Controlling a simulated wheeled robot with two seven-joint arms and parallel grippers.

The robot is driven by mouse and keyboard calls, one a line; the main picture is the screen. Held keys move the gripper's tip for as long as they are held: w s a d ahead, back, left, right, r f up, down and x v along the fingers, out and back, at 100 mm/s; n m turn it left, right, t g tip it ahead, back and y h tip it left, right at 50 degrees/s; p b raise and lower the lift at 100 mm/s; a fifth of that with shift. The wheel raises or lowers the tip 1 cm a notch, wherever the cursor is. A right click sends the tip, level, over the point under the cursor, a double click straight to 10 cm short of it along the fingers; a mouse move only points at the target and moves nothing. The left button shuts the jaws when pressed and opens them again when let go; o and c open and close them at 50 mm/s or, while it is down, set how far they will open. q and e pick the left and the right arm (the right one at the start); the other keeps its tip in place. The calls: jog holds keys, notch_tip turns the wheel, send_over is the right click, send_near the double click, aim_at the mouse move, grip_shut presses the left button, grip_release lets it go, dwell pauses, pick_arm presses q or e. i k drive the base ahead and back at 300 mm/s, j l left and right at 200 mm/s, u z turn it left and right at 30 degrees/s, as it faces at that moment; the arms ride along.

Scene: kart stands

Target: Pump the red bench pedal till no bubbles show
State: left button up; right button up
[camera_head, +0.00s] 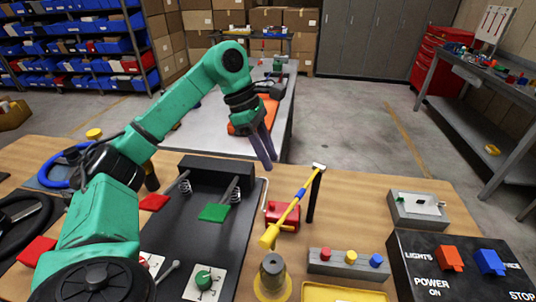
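A red pedal (154,202) sits at the left of a black pedal unit (217,172) on the wooden bench, with a lever and spring behind it. A green pedal (215,212) sits to its right on the same unit. My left gripper (267,158) hangs above and beyond the right back corner of the unit, away from both pedals. Its two dark fingers point down and overlap in this view, so I cannot tell whether they are open; nothing shows between them. My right gripper is out of view. I can make out no bubbles.
A yellow-handled hammer (289,212) leans over a red box (283,215) right of the unit. A grey block with coloured knobs (347,264) and a black switch panel (455,275) stand front right. My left arm covers part of the bench's left side.

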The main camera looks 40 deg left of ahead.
aim_at(153, 202)
jog(key=k, duration=2)
